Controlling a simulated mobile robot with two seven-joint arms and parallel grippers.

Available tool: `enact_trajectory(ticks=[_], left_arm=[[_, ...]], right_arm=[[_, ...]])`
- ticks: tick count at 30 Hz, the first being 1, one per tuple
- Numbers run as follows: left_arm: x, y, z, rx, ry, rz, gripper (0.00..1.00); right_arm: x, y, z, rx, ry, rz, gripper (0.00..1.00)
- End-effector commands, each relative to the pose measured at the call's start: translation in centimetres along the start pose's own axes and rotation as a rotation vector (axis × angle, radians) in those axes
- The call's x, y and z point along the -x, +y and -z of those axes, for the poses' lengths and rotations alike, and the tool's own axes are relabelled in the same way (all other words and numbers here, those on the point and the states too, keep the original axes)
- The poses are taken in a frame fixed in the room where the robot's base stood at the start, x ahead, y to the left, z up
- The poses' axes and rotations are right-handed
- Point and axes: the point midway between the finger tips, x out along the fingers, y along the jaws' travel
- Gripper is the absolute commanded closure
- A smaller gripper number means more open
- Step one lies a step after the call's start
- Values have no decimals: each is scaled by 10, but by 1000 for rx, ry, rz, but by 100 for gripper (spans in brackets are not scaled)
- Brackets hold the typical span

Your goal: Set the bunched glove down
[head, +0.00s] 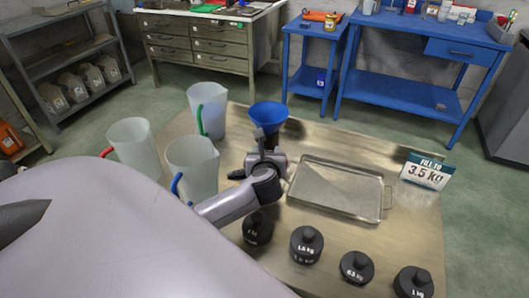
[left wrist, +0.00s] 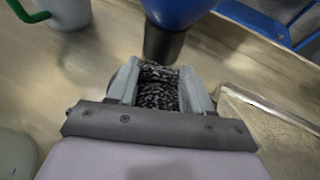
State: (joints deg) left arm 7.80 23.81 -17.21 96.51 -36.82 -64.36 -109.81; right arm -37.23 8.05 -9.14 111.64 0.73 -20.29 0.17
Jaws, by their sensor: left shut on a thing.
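My left gripper (head: 266,158) is above the metal table, left of the tray and just in front of the blue funnel. In the left wrist view my left gripper (left wrist: 159,82) is shut on the bunched glove (left wrist: 159,97), a dark speckled knit fabric squeezed between the two grey fingers. The glove can hardly be made out in the head view, where the gripper hides it. I cannot tell whether its underside touches the table. My right gripper is not in view.
The blue funnel (head: 269,113) stands close beyond the fingers. A shallow metal tray (head: 338,213) lies to the right, before a "3.5 kg" sign (head: 427,171). Several pitchers (head: 193,165) stand left. Black weights (head: 306,244) line the front. Bare tabletop (head: 335,140) shows behind the tray.

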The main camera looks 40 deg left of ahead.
Motion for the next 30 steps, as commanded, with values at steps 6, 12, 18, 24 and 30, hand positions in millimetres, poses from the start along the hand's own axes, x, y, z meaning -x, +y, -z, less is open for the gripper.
enact_trajectory(ticks=[6,12,18,24,30], left_arm=[[-1,0,1,0,1,0,79],[-1,0,2,0,0,0,24],[0,0,1,0,0,0,24],[15,0,-1,-1,0,2,24],[53,0,-1,-1,1,3,24]], right_arm=[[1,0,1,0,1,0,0],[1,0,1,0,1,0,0],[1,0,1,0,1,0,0],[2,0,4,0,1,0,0],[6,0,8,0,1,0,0]])
